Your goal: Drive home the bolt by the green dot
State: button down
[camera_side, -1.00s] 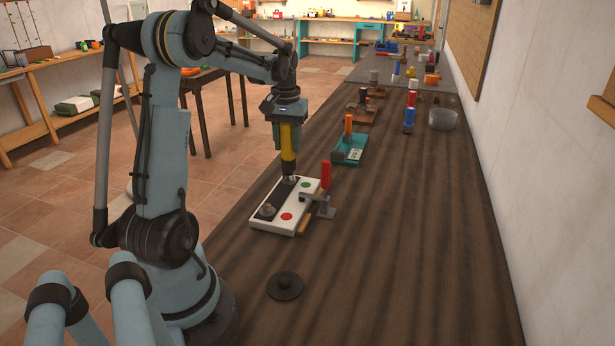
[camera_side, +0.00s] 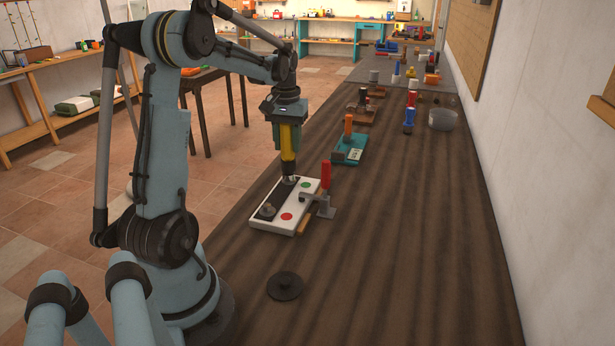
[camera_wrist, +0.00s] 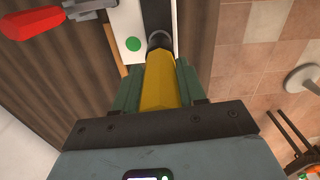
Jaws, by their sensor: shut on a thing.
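My gripper (camera_side: 288,143) is shut on a yellow-handled driver (camera_side: 289,135), which points straight down. The driver also shows in the wrist view (camera_wrist: 160,82) between the green jaws. Its dark lower end is at the far end of the black strip on a white block (camera_side: 266,222), beside the green dot (camera_side: 305,185). The green dot is also in the wrist view (camera_wrist: 133,44), left of the driver's tip. The bolt by the green dot is hidden under the driver, so contact cannot be told. Another bolt (camera_side: 268,210) stands near the red dot (camera_side: 287,217).
A red-handled clamp (camera_side: 325,176) stands at the block's right edge, close to the driver. A dark round disc (camera_side: 285,285) lies in front on the bench. A teal fixture (camera_side: 349,148) stands farther back. The bench's right front is clear.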

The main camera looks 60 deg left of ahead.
dwell(0.4)
jog(key=shift+r, duration=2.2)
